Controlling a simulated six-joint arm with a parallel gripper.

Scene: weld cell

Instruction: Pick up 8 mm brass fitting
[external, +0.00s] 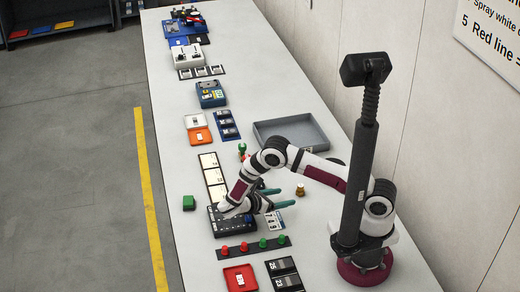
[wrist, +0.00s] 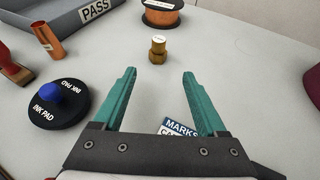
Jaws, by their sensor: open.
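The brass fitting (wrist: 158,50) stands upright on the table in the wrist view, with a pale mark on its top. It lies beyond my fingertips and nearly centred between them. In the external view the brass fitting (external: 300,190) is a small gold piece just right of my fingers. My gripper (wrist: 160,73) has two teal fingers spread wide with nothing between them. My gripper (external: 287,197) is low over the table in the external view, pointing toward the fitting. The fitting is not touched by either finger.
A copper spool (wrist: 162,13) stands behind the fitting. A grey PASS tray (wrist: 75,18), a copper tube (wrist: 47,41), a red stamp (wrist: 12,68) and a round ink pad (wrist: 58,104) are at left. A marked card (wrist: 179,128) lies under my gripper. Table right of the fitting is clear.

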